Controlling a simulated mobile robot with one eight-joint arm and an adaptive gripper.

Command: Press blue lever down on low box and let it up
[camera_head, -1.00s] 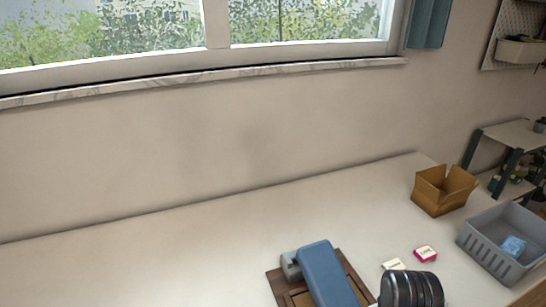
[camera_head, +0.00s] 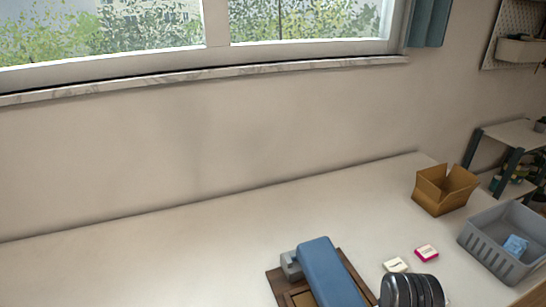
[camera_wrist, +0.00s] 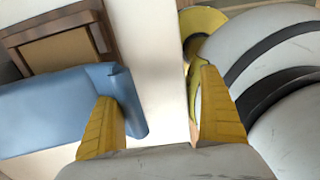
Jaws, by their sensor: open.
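The blue lever (camera_head: 328,271) is a long flat bar over the low wooden box (camera_head: 357,278), at the bottom edge of the head view. A grey block (camera_head: 291,264) stands at its far end. The lever also shows in the wrist view (camera_wrist: 60,110), with the brown wooden frame (camera_wrist: 98,30) above it. My gripper (camera_wrist: 160,118) is open and empty, with two yellow fingers. The left finger overlaps the lever's end in the wrist view; I cannot tell if they touch. My gripper does not show in the head view.
A dark ribbed round thing (camera_head: 411,291) is right of the box; what it is stays unclear. Two small boxes, cream (camera_head: 396,265) and pink (camera_head: 427,253), lie behind it. A cardboard box (camera_head: 441,193) and grey basket (camera_head: 490,246) stand right. The table's left is clear.

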